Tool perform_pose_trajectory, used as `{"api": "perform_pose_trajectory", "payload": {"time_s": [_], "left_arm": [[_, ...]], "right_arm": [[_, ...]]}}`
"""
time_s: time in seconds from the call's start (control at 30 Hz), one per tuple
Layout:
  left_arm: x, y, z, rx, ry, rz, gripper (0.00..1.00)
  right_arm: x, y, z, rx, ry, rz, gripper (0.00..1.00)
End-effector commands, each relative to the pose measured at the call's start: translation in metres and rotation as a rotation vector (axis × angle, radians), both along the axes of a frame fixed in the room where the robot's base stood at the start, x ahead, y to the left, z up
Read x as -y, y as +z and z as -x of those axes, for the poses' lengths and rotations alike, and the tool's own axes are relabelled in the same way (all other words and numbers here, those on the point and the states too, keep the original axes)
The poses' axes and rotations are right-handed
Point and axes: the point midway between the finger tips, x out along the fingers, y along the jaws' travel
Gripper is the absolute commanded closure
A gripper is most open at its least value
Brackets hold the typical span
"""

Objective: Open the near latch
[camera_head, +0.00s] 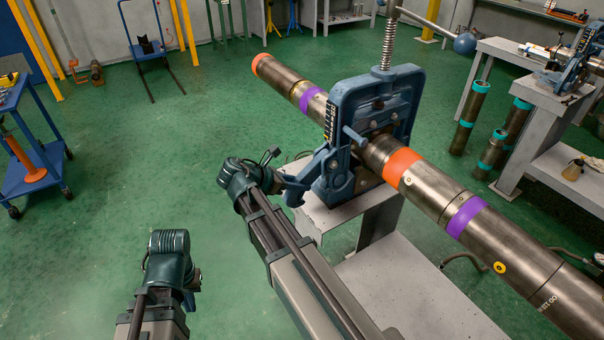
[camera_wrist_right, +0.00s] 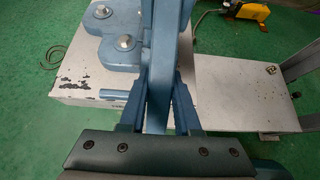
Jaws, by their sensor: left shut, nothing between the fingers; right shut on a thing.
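The near vise (camera_head: 345,110) is a blue frame clamped around a long pipe (camera_head: 435,185) with orange and purple bands. Its blue latch arm (camera_head: 312,172) hangs at the lower left side of the frame. My right gripper (camera_head: 287,186) is at this latch arm. In the right wrist view, the two fingers of the right gripper (camera_wrist_right: 158,92) sit on either side of the upright blue latch arm (camera_wrist_right: 160,45) and are shut on it. My left gripper (camera_head: 190,282) is low at the left, away from the vise, shut and empty; its fingers are mostly hidden behind its wrist.
The vise stands on a grey bench (camera_head: 345,210) with a lower shelf (camera_head: 420,300). A second vise (camera_head: 575,70) is at the upper right, with upright pipes (camera_head: 470,115) beside its bench. A blue cart (camera_head: 35,150) stands at the left. Green floor between is free.

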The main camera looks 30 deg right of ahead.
Motion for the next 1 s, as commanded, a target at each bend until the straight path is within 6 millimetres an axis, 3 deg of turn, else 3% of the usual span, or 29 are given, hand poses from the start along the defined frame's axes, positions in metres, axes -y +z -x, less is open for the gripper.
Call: {"api": "perform_pose_trajectory", "payload": {"time_s": [0.03, 0.23, 0.8, 0.83, 0.97, 1.0], "left_arm": [[0.0, 0.011, 0.0, 0.0, 0.0, 0.0, 1.0], [0.0, 0.024, 0.0, 0.0, 0.0, 0.0, 1.0], [0.0, 0.027, 0.0, 0.0, 0.0, 0.0, 1.0], [0.0, 0.027, 0.0, 0.0, 0.0, 0.0, 1.0], [0.0, 0.027, 0.0, 0.0, 0.0, 0.0, 1.0], [0.0, 0.027, 0.0, 0.0, 0.0, 0.0, 1.0]], "right_arm": [[-0.001, 0.008, 0.0, -0.002, 0.001, -0.019, 1.0], [-0.003, 0.01, 0.0, -0.007, 0.001, -0.075, 1.0], [-0.004, 0.009, 0.0, -0.009, 0.001, -0.099, 1.0], [-0.004, 0.009, 0.0, -0.009, 0.001, -0.099, 0.63], [-0.004, 0.009, 0.0, -0.008, 0.0, -0.098, 0.4], [-0.004, 0.009, 0.0, -0.008, 0.0, -0.098, 0.39]]}}
